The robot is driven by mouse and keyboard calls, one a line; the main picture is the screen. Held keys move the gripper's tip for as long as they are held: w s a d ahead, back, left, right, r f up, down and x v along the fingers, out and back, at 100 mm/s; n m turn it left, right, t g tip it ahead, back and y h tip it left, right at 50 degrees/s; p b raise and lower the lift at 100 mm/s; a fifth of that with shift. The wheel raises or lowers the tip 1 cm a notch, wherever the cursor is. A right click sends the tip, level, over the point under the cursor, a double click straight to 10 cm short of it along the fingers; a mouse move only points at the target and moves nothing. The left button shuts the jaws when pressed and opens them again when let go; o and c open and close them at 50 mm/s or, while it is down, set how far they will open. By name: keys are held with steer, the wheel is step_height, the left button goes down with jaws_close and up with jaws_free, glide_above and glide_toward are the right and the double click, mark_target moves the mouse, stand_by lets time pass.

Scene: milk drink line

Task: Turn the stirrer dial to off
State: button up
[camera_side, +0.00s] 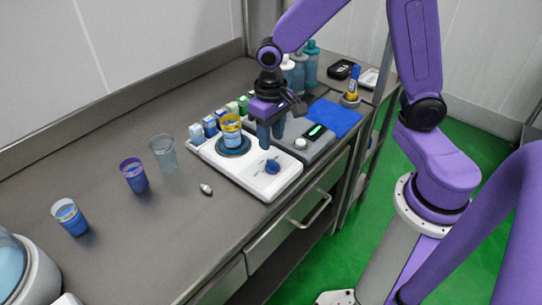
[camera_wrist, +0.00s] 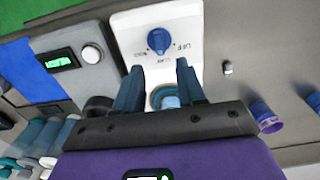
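The stirrer (camera_side: 262,187) is a white slab with a dark blue plate and a blue dial (camera_side: 272,166) near its front right end. A yellow-rimmed beaker of blue liquid (camera_side: 232,131) stands on the plate. In the wrist view the dial (camera_wrist: 159,40) has printed labels beside it, including OFF and LOW; which one it points to is unclear. My gripper (camera_side: 271,134) hangs above the stirrer, pointing down, between beaker and dial. In the wrist view its blue fingers (camera_wrist: 158,82) are apart and empty, with the dial beyond their tips, not touched.
A grey device (camera_side: 320,140) with a green display and a blue cloth (camera_side: 335,118) lie right of the stirrer. Small cartons (camera_side: 210,125) line its back. A purple-rimmed cup (camera_side: 134,175), a clear cup (camera_side: 163,153) and a small capsule (camera_side: 206,188) stand or lie left.

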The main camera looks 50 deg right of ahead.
mark_target(271, 160)
step_height(271, 160, down, 7)
steer(key=shift+f, duration=0.2)
stand_by(0.4)
jaws_close()
